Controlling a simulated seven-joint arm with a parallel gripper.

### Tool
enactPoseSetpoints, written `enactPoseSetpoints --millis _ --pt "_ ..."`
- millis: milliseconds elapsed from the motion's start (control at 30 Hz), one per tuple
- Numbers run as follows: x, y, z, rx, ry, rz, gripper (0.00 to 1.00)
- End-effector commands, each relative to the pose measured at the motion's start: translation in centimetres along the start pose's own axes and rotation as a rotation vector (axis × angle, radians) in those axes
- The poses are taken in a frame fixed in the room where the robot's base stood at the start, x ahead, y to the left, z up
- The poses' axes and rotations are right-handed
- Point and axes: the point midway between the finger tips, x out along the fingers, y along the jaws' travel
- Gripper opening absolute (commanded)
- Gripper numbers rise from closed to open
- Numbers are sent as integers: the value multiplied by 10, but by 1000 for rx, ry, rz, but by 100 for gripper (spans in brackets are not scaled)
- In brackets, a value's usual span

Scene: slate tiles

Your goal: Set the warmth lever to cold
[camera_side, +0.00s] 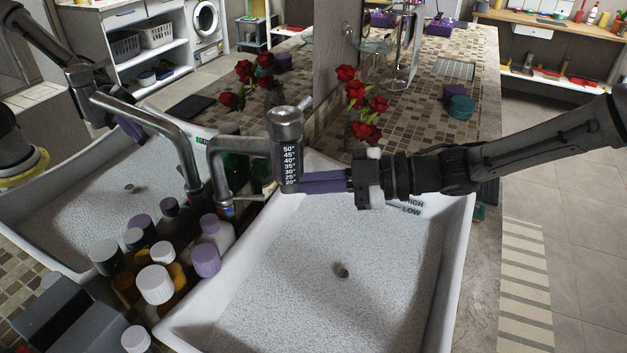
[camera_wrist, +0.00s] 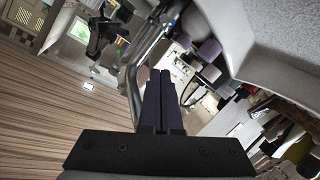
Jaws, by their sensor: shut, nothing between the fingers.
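A chrome tap (camera_side: 220,160) stands at the sink's left edge in the side view. A dark cylinder (camera_side: 287,165) beside it carries a scale from 50° at the top to 20° at the bottom, under a round metal cap (camera_side: 285,115) with a short stub. A slim lever with red and blue marks (camera_side: 229,209) shows low on the tap; I cannot tell its setting. My gripper (camera_side: 304,182) is shut and empty, its purple fingers pointing left at the cylinder's lower scale; contact is unclear. The shut fingers (camera_wrist: 160,72) also show in the wrist view.
Capped bottles (camera_side: 205,258) crowd the left rim of the white sink (camera_side: 455,250). Red roses (camera_side: 366,105) stand behind. The basin's middle is clear.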

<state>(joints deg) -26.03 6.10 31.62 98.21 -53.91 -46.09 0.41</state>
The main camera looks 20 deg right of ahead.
Motion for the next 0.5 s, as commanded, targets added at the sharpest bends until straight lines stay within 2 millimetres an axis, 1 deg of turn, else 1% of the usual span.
enactPoseSetpoints --millis 33,100,300,333,400,500 --pt "12 -1 0 0 2 -3 0" --pt "26 -1 0 0 2 -3 0" --pt "63 -1 0 1 1 -1 0" --pt "62 0 9 3 -3 0 0" --pt "63 0 19 3 -3 1 0" --pt "66 0 30 3 -2 1 0"
